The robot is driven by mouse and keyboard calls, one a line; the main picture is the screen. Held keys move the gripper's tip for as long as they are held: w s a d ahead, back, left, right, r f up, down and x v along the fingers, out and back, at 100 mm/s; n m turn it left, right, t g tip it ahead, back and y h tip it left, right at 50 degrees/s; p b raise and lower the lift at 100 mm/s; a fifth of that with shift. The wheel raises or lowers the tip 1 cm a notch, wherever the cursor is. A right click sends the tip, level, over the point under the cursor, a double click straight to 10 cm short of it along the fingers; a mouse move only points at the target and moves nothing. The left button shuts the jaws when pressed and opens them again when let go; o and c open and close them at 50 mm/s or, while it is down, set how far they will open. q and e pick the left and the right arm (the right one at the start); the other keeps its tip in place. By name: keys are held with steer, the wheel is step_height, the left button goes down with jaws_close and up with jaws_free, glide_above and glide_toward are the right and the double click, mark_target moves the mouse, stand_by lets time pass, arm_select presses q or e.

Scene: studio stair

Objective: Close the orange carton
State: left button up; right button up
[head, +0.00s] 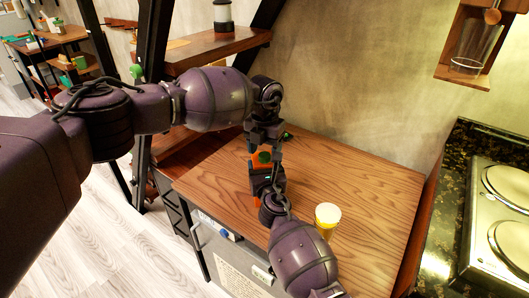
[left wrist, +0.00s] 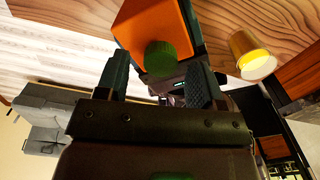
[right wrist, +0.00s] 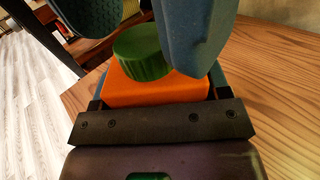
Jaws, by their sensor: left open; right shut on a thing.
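The orange carton (head: 258,157) stands on the wooden counter, with a green cap (head: 264,157) at its top. My right gripper (head: 266,175) is shut on the carton from the front; in the right wrist view the orange carton (right wrist: 160,90) sits between its fingers. My left gripper (head: 264,146) is open above the carton. In the left wrist view the green cap (left wrist: 161,58) lies between the spread fingers, with the carton (left wrist: 150,20) behind it. Whether the cap is fully seated I cannot tell.
A yellow cup with a pale top (head: 327,215) stands on the counter (head: 370,190), right of the carton. A small dark green thing (head: 287,135) lies behind. A stove (head: 500,215) is at the right. The counter's right part is otherwise clear.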

arm_select(q)
steer(key=shift+r, duration=1.65)
steer(key=shift+c, duration=0.4)
steer(key=shift+w+d+r, duration=0.15)
steer(key=shift+r, duration=0.65)
steer(key=n, duration=0.1)
steer(key=r+n, duration=0.1)
steer(key=n, duration=0.1)
steer(key=shift+r+n, duration=0.3)
steer(key=n, duration=0.3)
steer(key=shift+s+r+n, duration=0.1)
steer(key=shift+s+n, duration=0.1)
steer(key=shift+n, duration=0.1)
steer(key=shift+f, duration=4)
